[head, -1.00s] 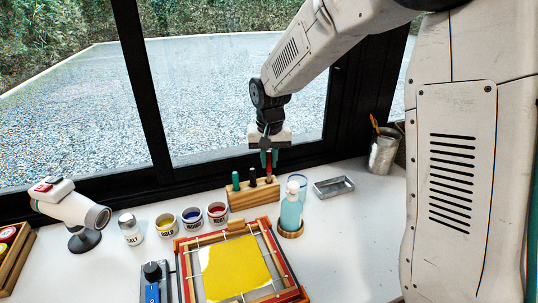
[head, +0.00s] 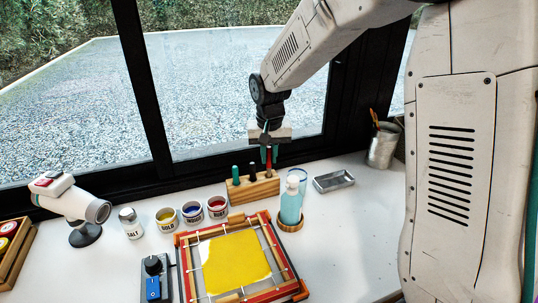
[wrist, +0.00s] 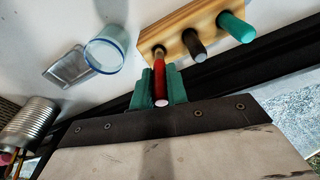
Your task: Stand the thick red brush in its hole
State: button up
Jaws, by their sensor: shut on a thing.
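The thick red brush (head: 268,157) is upright between the teal fingers of my gripper (head: 268,153), which is shut on it. It also shows in the wrist view (wrist: 160,82), with a finger on each side. Its lower end is at the right end of the wooden brush block (head: 262,189) in the head view. The block also shows in the wrist view (wrist: 176,47). I cannot tell whether the brush tip is inside the hole or just above it. A green handle (head: 236,175) and a black handle (head: 252,173) stand upright in the block.
A pale blue bottle (head: 291,206) stands just in front of the block, with a clear ring-like rim behind it. A metal tray (head: 334,181) lies to the right. The window lies behind.

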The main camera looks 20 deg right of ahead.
aim_at(269, 173)
jog(key=shift+f, duration=1)
jog(key=shift+f, duration=0.75)
jog(key=shift+f, duration=0.35)
dwell(0.5)
jog(key=o, duration=0.9)
jog(key=r, duration=0.7)
jog(key=shift+s+a, duration=0.1)
jog(key=shift+s, duration=0.25)
jog(key=shift+s+r, duration=0.1)
jog(key=shift+r, duration=0.3)
